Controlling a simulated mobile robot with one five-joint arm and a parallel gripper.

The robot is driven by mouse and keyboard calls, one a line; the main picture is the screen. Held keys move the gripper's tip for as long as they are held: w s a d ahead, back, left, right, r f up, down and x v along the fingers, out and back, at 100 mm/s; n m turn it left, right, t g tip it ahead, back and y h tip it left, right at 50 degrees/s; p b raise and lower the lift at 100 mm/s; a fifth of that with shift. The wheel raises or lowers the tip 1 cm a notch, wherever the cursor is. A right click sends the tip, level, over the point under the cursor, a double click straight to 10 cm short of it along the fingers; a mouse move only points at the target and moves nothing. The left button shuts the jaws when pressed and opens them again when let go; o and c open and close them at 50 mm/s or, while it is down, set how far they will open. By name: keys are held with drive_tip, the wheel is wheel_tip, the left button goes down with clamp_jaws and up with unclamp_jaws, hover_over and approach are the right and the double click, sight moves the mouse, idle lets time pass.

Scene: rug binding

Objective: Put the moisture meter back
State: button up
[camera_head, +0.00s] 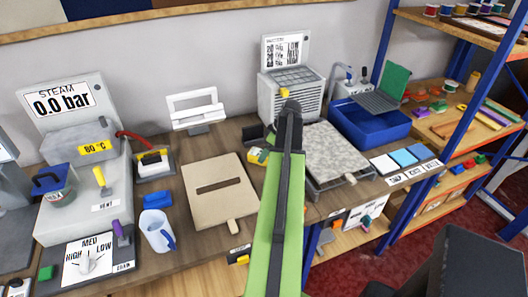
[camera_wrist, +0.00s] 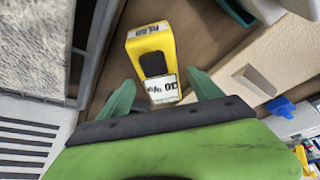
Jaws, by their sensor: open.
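The moisture meter (camera_wrist: 154,58), a yellow body with a dark panel and a white display, lies on the bench in the wrist view. It also shows as a small yellow piece (camera_head: 257,155) left of my arm in the head view, partly covered. My gripper (camera_wrist: 160,92) is open. Its two teal fingers are spread on either side of the meter's display end. I cannot tell whether they touch it. In the head view my arm hides most of the gripper.
A beige slotted board (camera_head: 222,210) lies to the left, and a grey speckled slab in a tray (camera_head: 333,152) to the right. A vented grey box (camera_head: 290,95) and a blue bin (camera_head: 370,120) stand behind. A white jug (camera_head: 156,230) and a steam unit (camera_head: 75,140) are at left.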

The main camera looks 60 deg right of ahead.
drive_tip(key=p+v, duration=0.6)
drive_tip(key=v, duration=0.2)
drive_tip(key=shift+r+p, duration=0.35)
drive_tip(key=shift+r, duration=0.05)
drive_tip(key=shift+s+r+p, duration=0.3)
drive_tip(key=shift+r+p, duration=0.05)
drive_tip(key=shift+p, duration=0.05)
drive_tip(key=shift+f, duration=0.1)
